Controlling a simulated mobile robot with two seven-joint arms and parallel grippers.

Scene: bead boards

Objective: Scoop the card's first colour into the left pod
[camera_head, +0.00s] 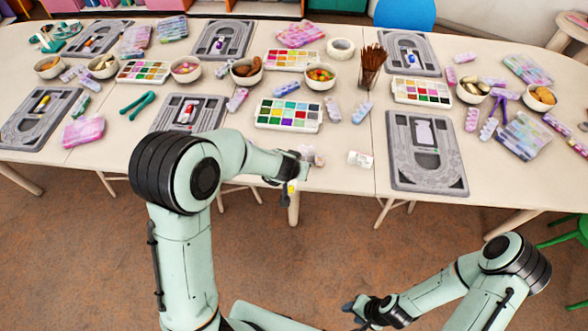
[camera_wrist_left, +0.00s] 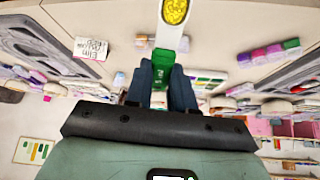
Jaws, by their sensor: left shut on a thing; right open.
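My left gripper (camera_head: 296,168) is shut on a scoop with a green handle (camera_wrist_left: 160,86). It is at the table's front edge in the head view. The scoop's pale bowl holds yellow beads (camera_wrist_left: 175,10) in the left wrist view, and a bit of yellow (camera_head: 291,188) shows below the gripper in the head view. I cannot tell which thing is the left pod. My right gripper (camera_head: 362,306) is open and empty, low over the floor.
A grey board (camera_head: 455,150) lies right of my left gripper, and another grey board (camera_head: 160,125) lies left. A bead palette (camera_head: 288,115), bowls (camera_head: 320,76) and a cup of sticks (camera_head: 371,65) stand behind.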

